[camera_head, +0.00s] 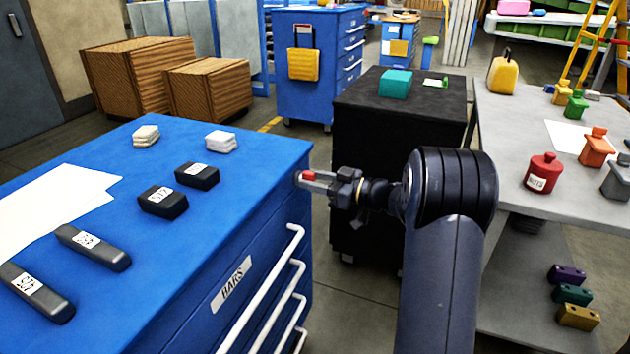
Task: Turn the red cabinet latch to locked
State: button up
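A small red piece (308,176), which looks like the red latch, shows at the far end of the blue cabinet's (255,153) drawer side, just below the top edge. Only a little of it is visible, and its turn position cannot be made out. My gripper (313,180) reaches in from the right, pointing left at the cabinet, with its light grey fingers at the red piece. The fingers overlap the red piece in this view. They are too small to tell whether they are shut on it or only around it.
Black blocks (163,201), pale stacked pads (145,136) and white paper (45,210) lie on the cabinet top. White drawer handles (262,288) stick out below the gripper. A black cabinet (400,135) stands close behind my arm. A grey table (505,130) is at right.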

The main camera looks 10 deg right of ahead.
jog(key=shift+c, duration=0.4)
grip_shut()
jog(key=shift+m+b, duration=0.3)
jog(key=shift+b, duration=0.05)
jog(key=m, duration=0.8)
jog(key=m+b, duration=0.1)
jog(key=m, duration=0.8)
jog(key=shift+w+d+f, duration=0.2)
jog(key=shift+m, duration=0.3)
